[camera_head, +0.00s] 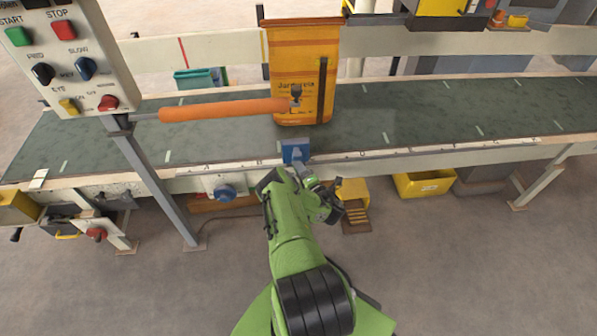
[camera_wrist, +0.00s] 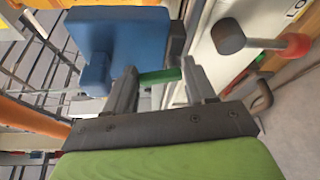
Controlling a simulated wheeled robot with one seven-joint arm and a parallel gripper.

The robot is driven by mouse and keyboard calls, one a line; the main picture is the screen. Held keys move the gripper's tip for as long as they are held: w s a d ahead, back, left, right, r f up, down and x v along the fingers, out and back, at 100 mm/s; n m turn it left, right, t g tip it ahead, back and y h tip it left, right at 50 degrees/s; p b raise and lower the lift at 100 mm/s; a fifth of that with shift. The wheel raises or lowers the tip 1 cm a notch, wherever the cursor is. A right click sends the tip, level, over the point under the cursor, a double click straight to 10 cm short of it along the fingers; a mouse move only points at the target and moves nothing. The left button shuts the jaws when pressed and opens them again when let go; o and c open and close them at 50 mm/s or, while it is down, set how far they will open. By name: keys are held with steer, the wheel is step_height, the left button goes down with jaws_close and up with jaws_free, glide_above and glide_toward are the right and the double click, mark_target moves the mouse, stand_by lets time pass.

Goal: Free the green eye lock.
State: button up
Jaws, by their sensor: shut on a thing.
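The green eye lock (camera_wrist: 160,76) shows in the wrist view as a short green bar between my two fingertips. My gripper (camera_wrist: 158,88) is shut on it, one finger on each side. The lock lies next to a blue block (camera_wrist: 125,38), which looks like the eye's housing. In the head view the blue housing (camera_head: 295,150) sits at the conveyor's front rail, with my gripper (camera_head: 306,178) just in front of and below it. The lock cannot be made out clearly in the head view.
A yellow-orange sack (camera_head: 288,75) stands on the green belt (camera_head: 385,118) behind the housing. An orange bar (camera_head: 220,110) reaches across to it. A control panel (camera_head: 65,58) stands at left. A blue knob (camera_head: 225,192) and a yellow bin (camera_head: 424,184) are below the rail.

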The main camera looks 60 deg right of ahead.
steer(key=shift+s+d+f+m+t+b, duration=0.15)
steer(key=shift+m+t+b, duration=0.35)
steer(key=shift+m, duration=0.6)
steer(key=shift+d, duration=0.1)
steer(key=o, duration=1)
